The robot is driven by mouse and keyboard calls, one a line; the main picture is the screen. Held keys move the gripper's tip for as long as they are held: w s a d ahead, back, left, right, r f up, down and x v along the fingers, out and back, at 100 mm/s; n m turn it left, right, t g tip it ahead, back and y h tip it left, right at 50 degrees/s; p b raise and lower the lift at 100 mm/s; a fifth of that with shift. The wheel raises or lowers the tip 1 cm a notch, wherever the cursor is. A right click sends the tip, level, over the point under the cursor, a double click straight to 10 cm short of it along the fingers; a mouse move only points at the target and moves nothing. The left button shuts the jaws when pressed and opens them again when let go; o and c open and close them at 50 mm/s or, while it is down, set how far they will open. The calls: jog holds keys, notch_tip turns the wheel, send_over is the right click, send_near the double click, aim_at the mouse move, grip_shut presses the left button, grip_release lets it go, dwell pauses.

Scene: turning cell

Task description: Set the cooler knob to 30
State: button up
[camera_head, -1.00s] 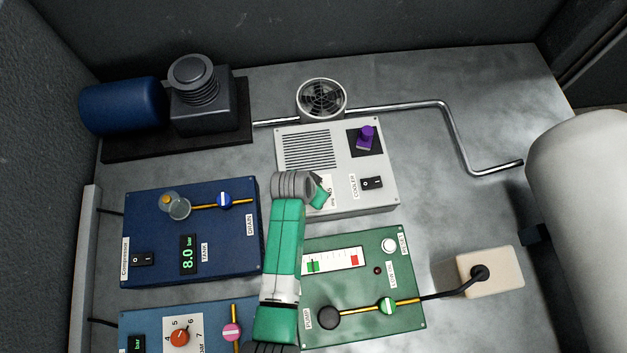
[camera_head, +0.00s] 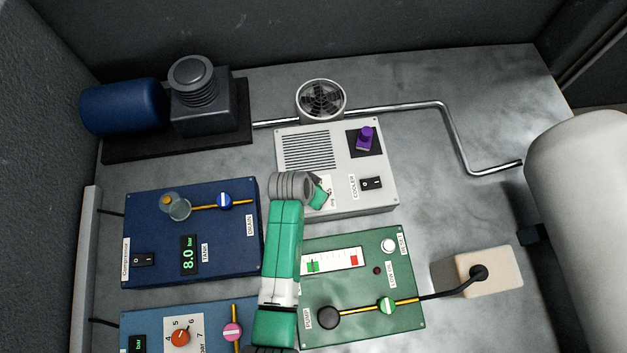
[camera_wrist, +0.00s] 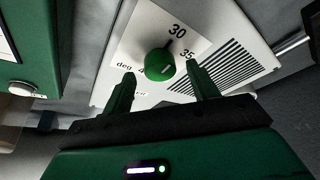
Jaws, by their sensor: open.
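The cooler is a white panel (camera_head: 371,208) with a vent grille, in the upper middle of the head view. In the wrist view its round green knob (camera_wrist: 157,65) sits on a white dial plate (camera_wrist: 143,38) with "30" and "35" printed beside it and "deg" partly visible. In the head view my wrist hides the knob.
The cooler panel also carries a purple knob (camera_head: 365,138) and a black switch (camera_head: 371,183). A fan (camera_head: 322,99) stands behind it. The blue compressor panel (camera_head: 150,215) lies left, and the green pump panel (camera_head: 350,287) lies in front, under my arm.

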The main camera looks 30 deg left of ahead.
jog(key=p+v, duration=0.1)
jog(key=v, duration=0.5)
jog(key=shift+r, duration=0.2)
jog(key=shift+s, duration=0.1)
jog(key=w+d+r+t+y, duration=0.1)
jog(key=w+r+t, duration=0.2)
jog(key=w+r, duration=0.35)
jog(key=w+r+t+y, duration=0.1)
jog(key=w+r+t, duration=0.15)
jog(key=r, duration=0.75)
jog(key=w+d+r+n+t, duration=0.1)
jog(key=d+r+t, duration=0.2)
jog(key=r, duration=0.8)
jog(key=w+d+r+t, duration=0.1)
jog(key=d+r+t, duration=0.15)
jog(key=r, duration=0.85)
jog(key=s+d+r+t+p, duration=0.1)
jog(key=s+d+r+t, duration=0.3)
jog(key=r, duration=0.7)
jog(key=s+d+r+n+t+h+p, duration=0.1)
jog(key=s+d+r+t, duration=0.15)
jog(key=s+r, duration=0.65)
jog(key=s+d+r+t+p, duration=0.1)
jog(key=s+d+r+t, duration=0.2)
jog(key=r, duration=1)
notch_tip(320, 180, up, 16)
jog(key=p, duration=1.6)
jog(key=shift+w+a+p, duration=0.3)
jog(key=shift+w+a, duration=0.05)
jog(key=shift+w, duration=0.05)
